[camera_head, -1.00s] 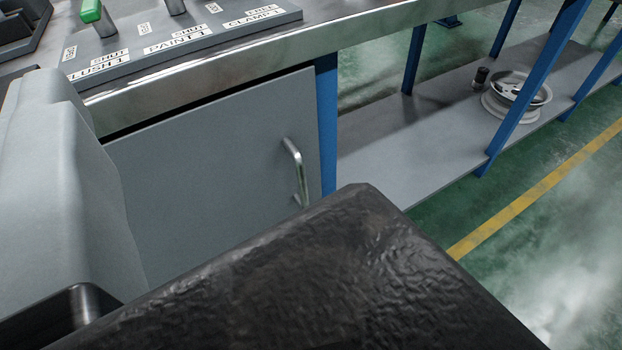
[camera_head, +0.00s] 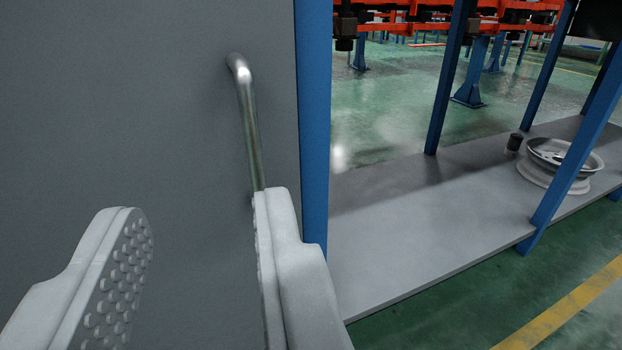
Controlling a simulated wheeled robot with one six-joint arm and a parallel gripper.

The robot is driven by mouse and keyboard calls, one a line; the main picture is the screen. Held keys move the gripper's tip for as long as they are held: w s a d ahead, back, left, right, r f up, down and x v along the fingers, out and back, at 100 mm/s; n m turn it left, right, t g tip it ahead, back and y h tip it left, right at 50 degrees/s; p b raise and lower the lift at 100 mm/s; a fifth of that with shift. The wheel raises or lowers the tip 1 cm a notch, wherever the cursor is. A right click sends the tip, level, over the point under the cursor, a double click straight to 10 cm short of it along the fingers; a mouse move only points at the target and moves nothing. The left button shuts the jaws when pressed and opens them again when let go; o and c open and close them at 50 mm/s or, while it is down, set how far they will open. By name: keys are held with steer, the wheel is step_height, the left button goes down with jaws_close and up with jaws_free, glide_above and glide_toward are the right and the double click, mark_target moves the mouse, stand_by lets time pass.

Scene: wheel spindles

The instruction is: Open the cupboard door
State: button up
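The grey cupboard door (camera_head: 180,90) fills the left of the view and looks shut. Its metal bar handle (camera_head: 246,115) stands upright near the door's right edge. My gripper (camera_head: 200,225) is open in front of the door, with its two pale fingers spread apart. The right finger overlaps the lower part of the handle and hides it. The left finger, with its studded inner pad, is well to the left of the handle. I cannot tell whether the right finger touches the handle.
A blue post (camera_head: 314,130) stands just right of the door. Beyond it is a low grey shelf (camera_head: 400,220) with a wheel rim (camera_head: 560,160) and a small dark cylinder (camera_head: 514,143). Blue legs rise from the shelf. Green floor with a yellow line (camera_head: 570,310) lies at right.

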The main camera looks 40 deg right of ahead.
mark_target(250, 122)
steer(key=x, duration=0.5)
steer(key=d+f+x, duration=0.1)
steer(key=x, duration=0.5)
steer(key=f+x, duration=0.1)
steer(key=x, duration=0.5)
steer(key=shift+s+d+f, duration=0.25)
steer(key=shift+s, duration=0.1)
steer(key=shift+c, duration=0.4)
jaws_close()
